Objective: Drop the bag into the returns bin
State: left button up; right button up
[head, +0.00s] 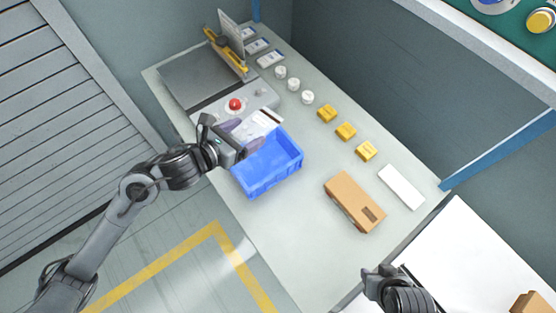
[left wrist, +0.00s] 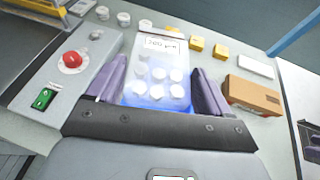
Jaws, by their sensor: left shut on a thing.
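The bag (head: 260,124) is a clear pouch with a white label and several white round pieces inside. It also shows in the left wrist view (left wrist: 158,70), between the purple fingers. My left gripper (head: 243,135) is shut on the bag, over the back left of the blue bin (head: 268,183). The bag's far end appears to reach past the bin's back rim toward the control box. The bin is open-topped and its visible floor looks empty. Blue shows through and below the bag in the wrist view. My right gripper (head: 384,284) is at the bottom right, its fingers unclear.
A grey control box with a red button (head: 236,104) stands behind the bin. A brown carton (head: 352,203) lies to the right, near a white block (head: 401,187). Yellow blocks (head: 346,131) and white round pieces (head: 294,84) line the back.

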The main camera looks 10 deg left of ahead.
pick_arm(q)
jog(key=shift+s+d+f, duration=0.2)
jog(key=shift+d+f, duration=0.05)
jog(key=shift+d, duration=0.5)
pick_arm(e)
jog(key=shift+a+f+b, duration=0.55)
jog(key=shift+f+b, duration=0.35)
jog(key=shift+b, duration=0.1)
jog(key=shift+d+f, duration=0.2)
jog(key=shift+d, duration=0.05)
jog(key=shift+f+b, duration=0.4)
jog(key=shift+b, duration=0.15)
pick_arm(q)
jog(key=f, duration=0.2)
jog(key=a+f, duration=0.1)
jog(key=f, duration=0.2)
jog(key=shift+f, duration=0.25)
pick_arm(e)
jog(key=shift+d, duration=0.1)
jog(key=shift+d, duration=0.1)
pick_arm(q)
jog(key=o, duration=1)
jog(key=shift+s, duration=0.1)
